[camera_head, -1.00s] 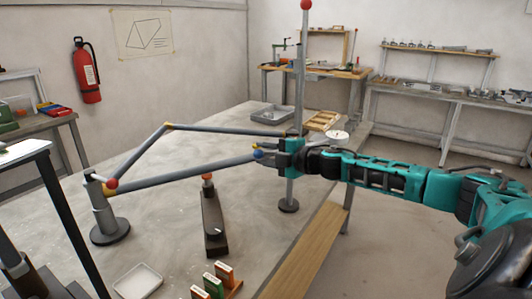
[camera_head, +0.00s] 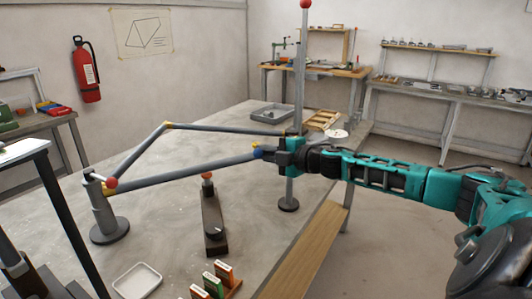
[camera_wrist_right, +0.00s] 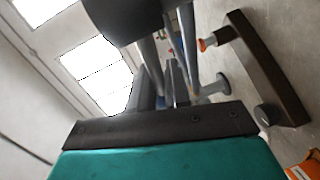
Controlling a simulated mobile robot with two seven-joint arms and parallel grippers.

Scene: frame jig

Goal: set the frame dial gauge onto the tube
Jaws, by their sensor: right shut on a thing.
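My right gripper (camera_head: 283,152) is shut at the right end of the frame, close to the upright post. The frame's lower grey tube (camera_head: 195,172) runs from the left stand to a blue and yellow fitting (camera_head: 258,152) just in front of the jaws. A round white dial face (camera_head: 337,134), apparently the dial gauge, shows just behind my right wrist. Its lower part is hidden, and its link to the jaws is not clear. In the right wrist view a dark rounded body (camera_wrist_right: 122,18) fills the top, with grey tubes beyond it. My left gripper is out of view.
The left stand (camera_head: 107,215) holds the frame's red-marked corner. A dark block with an orange-red knob (camera_head: 212,222) lies on the table below the tube. A white tray (camera_head: 137,281) and small coloured boxes (camera_head: 221,279) are at the front. A grey tray (camera_head: 270,112) is behind.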

